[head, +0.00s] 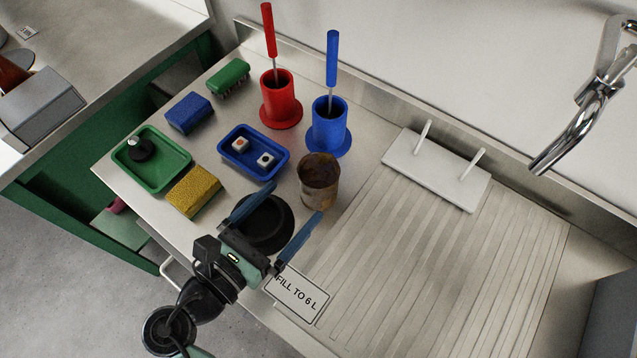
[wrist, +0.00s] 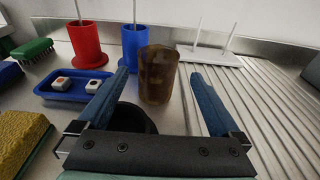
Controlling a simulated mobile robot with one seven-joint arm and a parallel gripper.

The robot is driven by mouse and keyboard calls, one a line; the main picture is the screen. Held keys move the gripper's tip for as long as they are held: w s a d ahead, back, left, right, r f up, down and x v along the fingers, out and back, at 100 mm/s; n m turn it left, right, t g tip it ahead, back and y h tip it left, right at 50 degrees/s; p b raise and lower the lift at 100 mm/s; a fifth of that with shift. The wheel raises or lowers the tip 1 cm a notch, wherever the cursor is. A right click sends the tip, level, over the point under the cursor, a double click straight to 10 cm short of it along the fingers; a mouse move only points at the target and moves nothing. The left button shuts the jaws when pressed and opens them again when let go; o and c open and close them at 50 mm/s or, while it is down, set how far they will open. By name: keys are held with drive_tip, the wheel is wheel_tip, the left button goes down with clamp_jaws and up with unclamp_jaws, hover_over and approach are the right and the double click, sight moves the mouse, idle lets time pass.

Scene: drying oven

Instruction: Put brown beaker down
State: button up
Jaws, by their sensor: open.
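The brown beaker (head: 318,181) stands upright on the steel counter, in front of the blue holder and beside the ribbed drainboard. It also shows in the wrist view (wrist: 157,75), just beyond the fingertips and between their lines. My gripper (head: 281,206) is open and empty, with its blue fingers spread apart. In the wrist view the gripper (wrist: 163,78) points toward the beaker, and neither finger appears to touch it. A round black item (head: 264,222) lies on the counter under my fingers, partly hidden by them.
A blue tray (head: 283,172) with two small items sits left of the beaker. Red (head: 281,100) and blue (head: 329,128) holders with brushes stand behind. A yellow sponge (head: 194,191), green tray (head: 123,155) and white peg board (head: 436,170) are nearby.

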sight(329, 162)
drive_tip(key=x, duration=0.9)
drive_tip(key=shift+w+f+b, duration=0.2)
drive_tip(key=shift+b, duration=0.1)
drive_tip(key=shift+c, duration=0.2)
drive_tip(key=c, duration=1.2)
wheel_tip(329, 162, up, 10)
drive_tip(key=p, duration=0.2)
drive_tip(key=shift+p, duration=0.35)
